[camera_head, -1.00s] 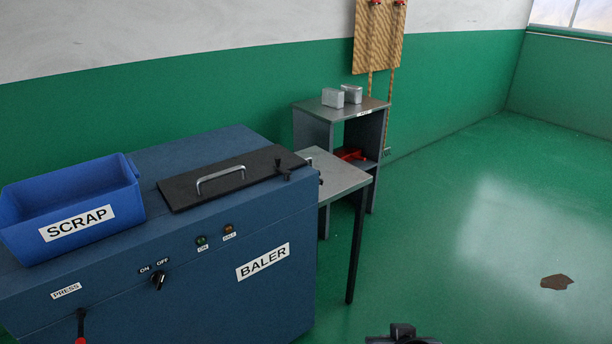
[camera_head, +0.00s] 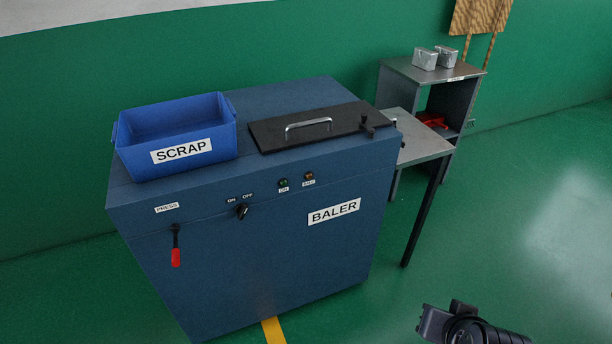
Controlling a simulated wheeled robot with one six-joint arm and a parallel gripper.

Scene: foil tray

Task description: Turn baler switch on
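The baler (camera_head: 270,265) is a dark blue box in the left half of the head view. Its black rotary switch (camera_head: 242,211) is on the front face, below small labels reading ON at left and OFF at right. The knob's pointer appears tilted toward the OFF side. To the right of the switch are a green lamp (camera_head: 283,183) and an amber lamp (camera_head: 309,177); neither clearly glows. A black part of my arm (camera_head: 465,325) shows at the bottom right, well apart from the baler. The fingers cannot be made out.
A blue SCRAP bin (camera_head: 222,150) sits on the baler's top left, beside a black lid (camera_head: 345,122) with a handle. A red-gripped PRESS lever (camera_head: 175,257) hangs on the front. A small metal table (camera_head: 425,150) and a shelf (camera_head: 455,73) stand at right. Floor in front is clear.

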